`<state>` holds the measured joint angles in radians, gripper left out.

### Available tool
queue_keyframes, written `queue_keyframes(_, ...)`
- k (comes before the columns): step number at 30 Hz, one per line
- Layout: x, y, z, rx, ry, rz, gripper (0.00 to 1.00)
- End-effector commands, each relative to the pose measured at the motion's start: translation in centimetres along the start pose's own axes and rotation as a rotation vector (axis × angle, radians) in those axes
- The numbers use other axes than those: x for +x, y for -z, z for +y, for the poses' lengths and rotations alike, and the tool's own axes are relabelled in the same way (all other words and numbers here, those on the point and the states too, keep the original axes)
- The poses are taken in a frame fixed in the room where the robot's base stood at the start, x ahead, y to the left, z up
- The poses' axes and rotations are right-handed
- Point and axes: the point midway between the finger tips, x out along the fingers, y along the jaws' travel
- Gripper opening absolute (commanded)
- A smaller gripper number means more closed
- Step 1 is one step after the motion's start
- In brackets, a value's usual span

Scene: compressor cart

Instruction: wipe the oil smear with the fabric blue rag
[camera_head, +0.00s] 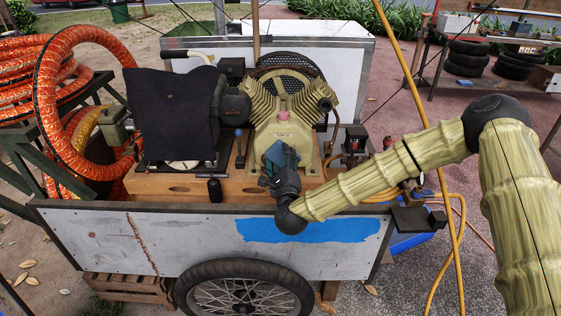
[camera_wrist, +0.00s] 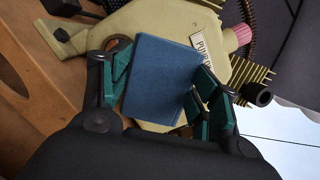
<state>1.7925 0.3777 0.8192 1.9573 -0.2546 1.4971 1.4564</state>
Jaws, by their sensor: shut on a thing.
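The blue rag (camera_wrist: 158,82) is a flat, folded-looking cloth block between the green fingers of my gripper (camera_wrist: 163,78) in the wrist view. My gripper is shut on it. In the head view my gripper (camera_head: 280,160) is in front of the lower part of the beige compressor (camera_head: 283,128), and the rag there is small and mostly covered by the fingers. The rag is close to the compressor body; I cannot tell whether it touches. I cannot make out the oil smear for sure; a dark brownish round patch (camera_wrist: 119,43) shows beside the rag's upper left corner.
The compressor sits on a wooden base (camera_head: 170,186) in the white-sided cart (camera_head: 90,235). A dark cloth-covered unit (camera_head: 170,115) stands left of it. Orange hoses (camera_head: 60,75) lie at the far left. A yellow pole (camera_head: 415,90) slants near my arm.

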Motion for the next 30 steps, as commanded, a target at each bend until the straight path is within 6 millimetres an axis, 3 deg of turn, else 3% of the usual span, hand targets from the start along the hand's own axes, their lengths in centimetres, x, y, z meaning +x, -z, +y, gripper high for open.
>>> queue_keyframes(15,0.5,0.2,-0.2,0.000,0.001,0.000,0.24)
queue_keyframes(30,-0.1,2.6,-2.3,0.000,0.001,0.001,0.24)
